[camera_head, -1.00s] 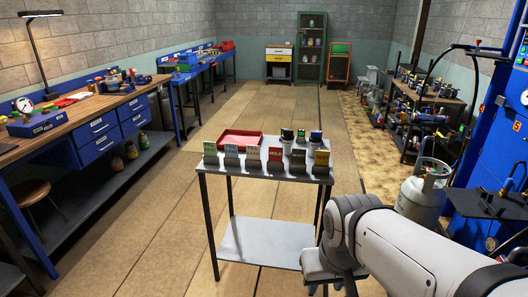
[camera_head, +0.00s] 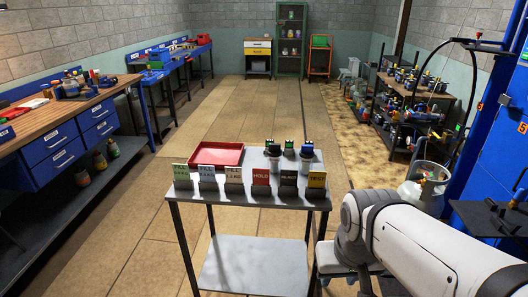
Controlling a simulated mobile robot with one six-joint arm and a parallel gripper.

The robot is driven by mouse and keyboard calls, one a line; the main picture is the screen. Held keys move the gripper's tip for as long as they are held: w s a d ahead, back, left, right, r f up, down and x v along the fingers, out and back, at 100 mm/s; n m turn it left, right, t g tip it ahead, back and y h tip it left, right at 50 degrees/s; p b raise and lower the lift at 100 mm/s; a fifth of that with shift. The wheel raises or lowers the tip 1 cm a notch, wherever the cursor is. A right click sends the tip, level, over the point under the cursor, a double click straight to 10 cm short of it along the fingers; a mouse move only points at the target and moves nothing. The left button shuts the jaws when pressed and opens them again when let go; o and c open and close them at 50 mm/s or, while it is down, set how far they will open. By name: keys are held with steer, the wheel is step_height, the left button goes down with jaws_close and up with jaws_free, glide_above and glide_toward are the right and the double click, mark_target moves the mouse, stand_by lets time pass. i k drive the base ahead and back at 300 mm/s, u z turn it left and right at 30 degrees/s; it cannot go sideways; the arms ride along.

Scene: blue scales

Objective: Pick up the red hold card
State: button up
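The red hold card (camera_head: 261,176) stands upright in a dark holder near the front edge of a small grey metal table (camera_head: 225,197). It is in a row of cards, with a fill card (camera_head: 233,174) to its left and a dark card (camera_head: 288,178) to its right. My arm comes in from the lower right, to the right of the table and apart from the card. My gripper (camera_head: 345,284) is only partly in view beside the table, low at the picture's bottom. Its fingers cannot be made out.
A red tray (camera_head: 216,154) lies behind the cards. Small canisters (camera_head: 306,153) stand behind the right cards. A yellow test card (camera_head: 317,180) ends the row. A workbench (camera_head: 60,125) runs along the left; a gas cylinder (camera_head: 425,185) stands right. The floor behind the table is clear.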

mark_target(261, 177)
steer(key=u, duration=0.15)
steer(key=i, duration=1.15)
steer(key=u, duration=0.7)
steer(key=k, duration=0.85)
steer(key=u, duration=0.15)
steer(key=i, duration=0.9)
steer(key=z, duration=0.05)
